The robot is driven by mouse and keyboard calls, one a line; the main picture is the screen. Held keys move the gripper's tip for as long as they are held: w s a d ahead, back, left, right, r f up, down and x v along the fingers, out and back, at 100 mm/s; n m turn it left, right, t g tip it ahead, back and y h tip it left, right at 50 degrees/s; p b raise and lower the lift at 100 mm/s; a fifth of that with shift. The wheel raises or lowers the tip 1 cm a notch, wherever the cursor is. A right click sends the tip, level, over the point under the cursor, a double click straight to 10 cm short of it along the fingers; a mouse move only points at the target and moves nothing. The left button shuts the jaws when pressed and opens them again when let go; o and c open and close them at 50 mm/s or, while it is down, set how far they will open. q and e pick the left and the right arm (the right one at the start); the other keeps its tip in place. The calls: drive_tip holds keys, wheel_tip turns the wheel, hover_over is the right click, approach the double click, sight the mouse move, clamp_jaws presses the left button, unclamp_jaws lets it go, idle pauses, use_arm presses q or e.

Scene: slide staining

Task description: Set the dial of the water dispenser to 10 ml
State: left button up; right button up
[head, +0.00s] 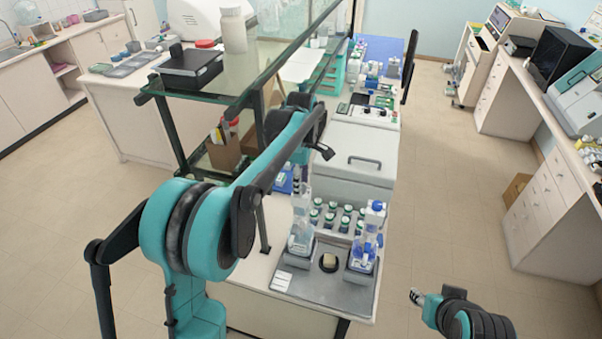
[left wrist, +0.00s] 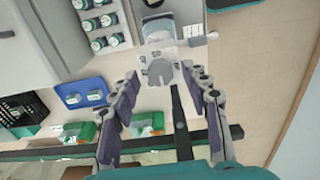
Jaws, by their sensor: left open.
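Two bottle-top dispensers stand on the grey tray of the bench in the head view: a clear and white one (head: 301,232) on the left and a blue-topped one (head: 368,238) on the right. I cannot read which holds water. My left gripper (head: 312,152) is above the bench, behind and above the left dispenser, partly hidden by its own arm. In the left wrist view my left gripper (left wrist: 167,80) is open and empty. A white dispenser head (left wrist: 158,60) with a round grey dial (left wrist: 160,73) shows beyond and between the fingertips, apart from them. The dial setting is unreadable.
Several green-capped bottles (head: 338,216) stand behind the dispensers, before a white lidded box (head: 345,160). A glass shelf (head: 262,68) runs close to the left arm. The blue tray (left wrist: 84,92) and green boxes (left wrist: 80,132) lie near the gripper. My right arm is low at right.

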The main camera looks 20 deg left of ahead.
use_arm(q)
wheel_tip(320, 180, up, 12)
drive_tip(key=shift+f, duration=0.2)
drive_tip(key=shift+f, duration=0.1)
idle(0.3)
drive_tip(key=s+f+m+t+b, duration=0.2)
drive_tip(key=s+f+m+b, duration=0.4)
drive_tip(key=f, duration=0.6)
drive_tip(key=s+f+m+t+b, duration=0.2)
drive_tip(key=s+f+m+b, duration=0.4)
drive_tip(key=s+f+b, duration=0.4)
drive_tip(key=s+f+m+t+b, duration=0.3)
drive_tip(key=s+f+m+b, duration=0.2)
drive_tip(key=f, duration=0.9)
drive_tip(key=s+b, duration=0.3)
drive_tip(key=s, duration=0.2)
drive_tip(key=shift+f+m, duration=0.2)
drive_tip(key=shift+m, duration=0.2)
drive_tip(key=shift+a, duration=0.1)
